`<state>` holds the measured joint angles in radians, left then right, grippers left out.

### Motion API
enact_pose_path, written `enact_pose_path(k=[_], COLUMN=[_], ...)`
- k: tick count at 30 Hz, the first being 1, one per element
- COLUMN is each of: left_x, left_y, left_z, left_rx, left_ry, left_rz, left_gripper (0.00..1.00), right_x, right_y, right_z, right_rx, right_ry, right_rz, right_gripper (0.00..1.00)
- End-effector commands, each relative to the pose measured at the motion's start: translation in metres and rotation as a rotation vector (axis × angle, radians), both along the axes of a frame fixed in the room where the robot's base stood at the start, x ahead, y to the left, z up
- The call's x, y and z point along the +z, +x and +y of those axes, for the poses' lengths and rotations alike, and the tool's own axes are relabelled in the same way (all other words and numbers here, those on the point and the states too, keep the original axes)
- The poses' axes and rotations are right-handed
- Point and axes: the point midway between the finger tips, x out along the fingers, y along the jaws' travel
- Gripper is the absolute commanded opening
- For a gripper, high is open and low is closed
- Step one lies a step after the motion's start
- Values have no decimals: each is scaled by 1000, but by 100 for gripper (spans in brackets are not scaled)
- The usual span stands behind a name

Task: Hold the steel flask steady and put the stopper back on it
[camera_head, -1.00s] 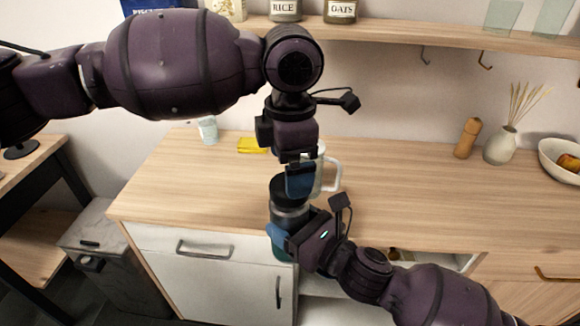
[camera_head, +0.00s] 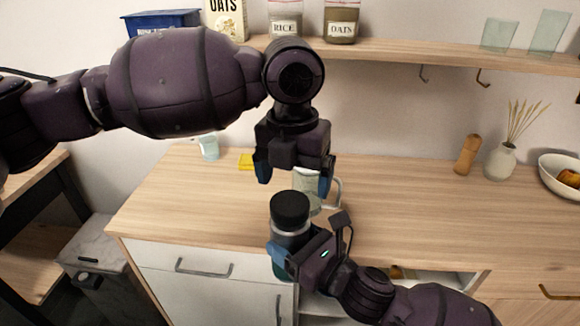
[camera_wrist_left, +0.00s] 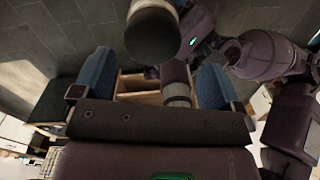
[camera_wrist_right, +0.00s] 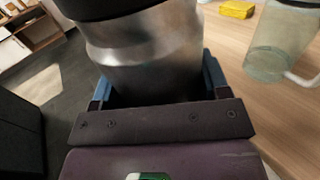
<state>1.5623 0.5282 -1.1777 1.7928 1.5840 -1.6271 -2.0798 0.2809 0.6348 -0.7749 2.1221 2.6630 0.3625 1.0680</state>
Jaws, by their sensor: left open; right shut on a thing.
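The stopper's lower edge shows at the top of that view (camera_wrist_right: 100,7). My left gripper (camera_head: 294,178) is open and empty above the stopper, apart from it. In the left wrist view its blue fingers (camera_wrist_left: 157,65) are spread, with the stopper (camera_wrist_left: 153,33) beyond them. I cannot tell how firmly the stopper is seated.
A clear jug with a white handle (camera_head: 308,187) stands just behind the flask. A yellow block (camera_head: 246,162) and a glass (camera_head: 208,146) are at the back left. A wooden mill (camera_head: 467,154), a vase (camera_head: 499,161) and a bowl (camera_head: 562,178) stand right. The counter's middle right is clear.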

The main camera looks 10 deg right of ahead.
Motion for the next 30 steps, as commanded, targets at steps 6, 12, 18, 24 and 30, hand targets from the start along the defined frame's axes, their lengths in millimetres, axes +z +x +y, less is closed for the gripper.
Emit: enact_pose_path(k=[6,12,18,24,30], left_x=[3,4,6,7,9], left_y=[0,0,0,1,1], left_z=[0,0,0,1,1], left_rx=[308,597,885,1173,1459], left_ry=[4,7,11,15,20], left_rz=[7,16,22,29,34], left_gripper=[92,92,92,92,92], right_x=[1,1,1,1,1], right_y=[0,0,0,0,0], right_z=[0,0,0,0,0], right_rx=[1,1,1,1,1], right_ry=[1,1,1,1,1], right_rz=[-3,-3,-3,-3,-3], right_gripper=[3,3,3,3,3])
